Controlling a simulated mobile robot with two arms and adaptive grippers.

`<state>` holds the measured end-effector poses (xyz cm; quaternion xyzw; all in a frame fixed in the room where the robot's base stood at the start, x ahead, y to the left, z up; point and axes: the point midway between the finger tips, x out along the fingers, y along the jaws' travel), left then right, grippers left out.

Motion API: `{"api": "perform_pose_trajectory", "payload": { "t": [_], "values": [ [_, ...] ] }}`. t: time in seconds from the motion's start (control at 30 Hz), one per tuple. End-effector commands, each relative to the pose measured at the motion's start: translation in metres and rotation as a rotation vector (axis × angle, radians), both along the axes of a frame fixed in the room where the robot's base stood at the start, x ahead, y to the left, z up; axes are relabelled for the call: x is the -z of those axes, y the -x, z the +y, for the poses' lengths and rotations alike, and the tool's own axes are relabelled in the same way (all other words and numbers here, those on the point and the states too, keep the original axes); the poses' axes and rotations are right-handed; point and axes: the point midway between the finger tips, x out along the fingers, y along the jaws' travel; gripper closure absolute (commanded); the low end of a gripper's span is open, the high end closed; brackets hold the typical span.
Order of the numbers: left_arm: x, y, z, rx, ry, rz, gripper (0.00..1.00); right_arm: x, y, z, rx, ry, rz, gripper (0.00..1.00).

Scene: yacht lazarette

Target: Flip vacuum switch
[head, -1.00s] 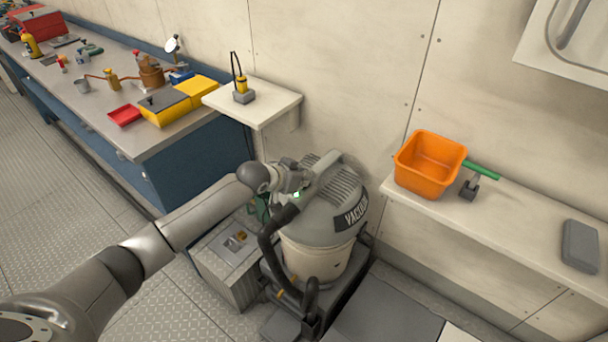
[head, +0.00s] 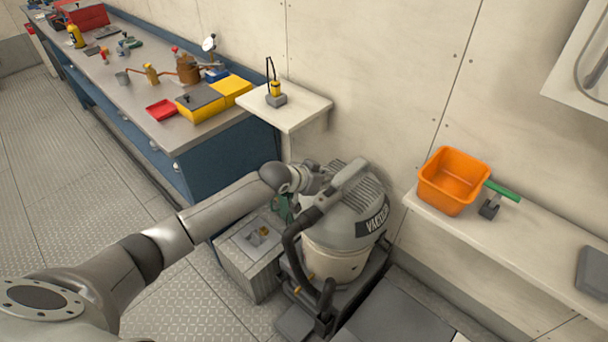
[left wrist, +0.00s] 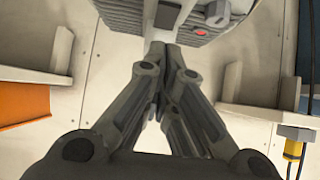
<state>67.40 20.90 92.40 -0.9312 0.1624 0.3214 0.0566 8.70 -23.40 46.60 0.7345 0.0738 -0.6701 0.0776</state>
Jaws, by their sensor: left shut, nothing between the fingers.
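The vacuum (head: 345,238) is a grey and beige canister with a dark label and a ribbed top. It stands on a dark base on the floor by the wall. My left gripper (head: 318,181) is at the left side of its head, near the handle. In the left wrist view the gripper's fingers (left wrist: 165,50) are together, empty, and their tips are at or near the grey vacuum head (left wrist: 125,14). A small red spot (left wrist: 201,31) shows on the head, to the right of the fingertips. I cannot make out the switch lever or tell whether the tips touch.
A grey box (head: 250,255) stands left of the vacuum. A wall shelf (head: 480,238) at right bears an orange bin (head: 452,178) and a green-handled tool (head: 500,191). A small shelf (head: 288,115) and a blue workbench (head: 222,160) are behind. Open floor (head: 70,190) is at left.

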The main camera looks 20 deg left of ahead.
Motion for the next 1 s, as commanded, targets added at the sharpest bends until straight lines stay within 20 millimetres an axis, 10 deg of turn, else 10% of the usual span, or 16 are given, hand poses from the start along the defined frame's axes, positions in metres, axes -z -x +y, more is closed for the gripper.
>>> {"api": "perform_pose_trajectory", "payload": {
  "t": [0.6, 1.0],
  "values": [
    [-0.051, 0.071, 0.026, 0.001, 0.000, -0.003, 1.00, 0.011, -0.002, -0.002, -0.001, 0.003, -0.002, 0.41],
    [-0.058, 0.079, 0.028, 0.000, 0.002, -0.002, 1.00, 0.012, -0.001, -0.002, -0.001, 0.002, -0.001, 0.41]
  ]
}}
